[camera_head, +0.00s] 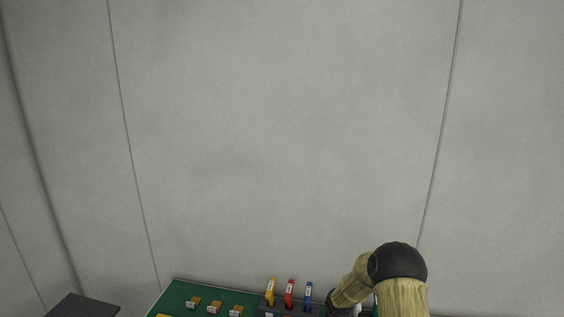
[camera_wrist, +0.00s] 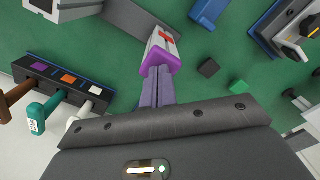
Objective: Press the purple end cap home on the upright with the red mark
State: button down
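In the wrist view the pale grey upright with the red mark (camera_wrist: 165,37) stands near the top centre. The purple end cap (camera_wrist: 160,58) is at its near end, in line with it; I cannot tell how deeply it is seated. My gripper (camera_wrist: 156,72) has its two greyish-purple fingers side by side, seemingly shut, with their tips at the cap. I cannot tell whether they touch it. The head view shows my arm at lower right, hiding this spot.
A dark rack (camera_wrist: 60,82) with purple, orange and white squares holds brown, teal and white handles at left. Black (camera_wrist: 209,68) and green (camera_wrist: 233,88) blocks lie at right, near a blue-and-grey fixture (camera_wrist: 290,28). Yellow, red and blue tagged pieces stand in another rack (camera_head: 279,309).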

jog(key=shift+s, duration=0.1)
jog(key=shift+r+p, duration=1.8)
jog(key=shift+r, duration=1.1)
jog(key=shift+a+f, duration=0.1)
dwell(0.7)
